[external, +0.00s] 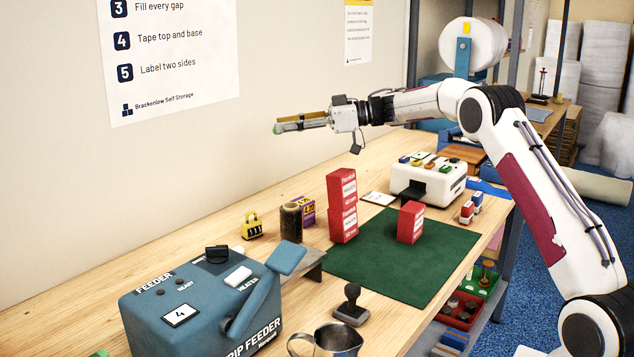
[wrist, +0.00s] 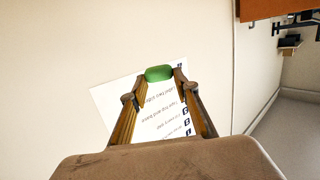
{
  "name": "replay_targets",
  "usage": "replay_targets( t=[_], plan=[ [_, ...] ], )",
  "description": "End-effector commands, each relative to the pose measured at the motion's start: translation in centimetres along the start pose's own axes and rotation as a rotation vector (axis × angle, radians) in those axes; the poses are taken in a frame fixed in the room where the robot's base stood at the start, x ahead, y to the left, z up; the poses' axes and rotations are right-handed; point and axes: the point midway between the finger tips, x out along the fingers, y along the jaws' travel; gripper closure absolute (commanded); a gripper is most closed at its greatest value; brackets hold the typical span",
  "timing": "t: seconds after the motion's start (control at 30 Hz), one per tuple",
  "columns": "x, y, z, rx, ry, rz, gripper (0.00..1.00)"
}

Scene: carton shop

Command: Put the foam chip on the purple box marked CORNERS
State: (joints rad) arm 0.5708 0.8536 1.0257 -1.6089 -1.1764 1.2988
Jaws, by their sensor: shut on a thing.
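My gripper (external: 283,126) is held high above the table, level and pointing left toward the wall. It is shut on a green foam chip (wrist: 159,73), which sits between the fingertips in the wrist view. In the external view the chip (external: 277,129) is a small green spot at the finger ends. A small purple box (external: 308,212) with yellow marking stands on the table, well below and apart from my gripper. A dark brown cylinder in front hides part of it, and its lettering is too small to read.
The dark cylinder (external: 291,222) stands close beside the purple box. A blue feeder machine (external: 200,305) stands in front. The air around my gripper is clear.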

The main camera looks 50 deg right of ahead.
Motion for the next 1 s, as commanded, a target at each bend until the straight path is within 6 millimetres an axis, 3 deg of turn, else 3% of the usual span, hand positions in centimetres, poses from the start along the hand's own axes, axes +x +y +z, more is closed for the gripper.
replay_targets(
  t=[0.5,1.0],
  plan=[
    [-0.6,3.2,2.6,-0.01,0.0,-0.065,0.77],
    [-1.9,5.1,6.3,-0.017,0.0,-0.117,0.77]
  ],
)
